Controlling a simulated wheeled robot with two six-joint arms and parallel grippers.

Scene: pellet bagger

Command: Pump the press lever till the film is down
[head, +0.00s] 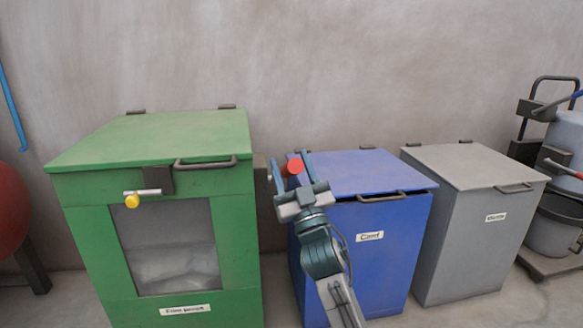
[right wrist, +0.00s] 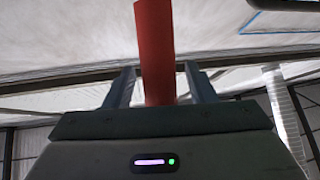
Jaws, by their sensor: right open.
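The green press (head: 225,290) stands at left with its lid closed. Pale film (head: 165,265) lies in the lower part of its front window. The red grip of the press lever (head: 295,165) shows beyond the press's right side. My right gripper (head: 296,163) is open at this grip, one finger on each side. In the right wrist view the red grip (right wrist: 155,45) stands between my two open fingers, with gaps seen on both sides. Most of the lever arm is hidden behind my gripper. My left gripper is not in view.
A yellow-knobbed latch (head: 132,201) sticks out from the press front. A blue bin (head: 375,245) labelled "Card" stands close behind my right arm, with a grey bin (head: 455,235) beside it. A cart with a drum (head: 567,135) stands at far right, a red rounded object (head: 10,215) at far left.

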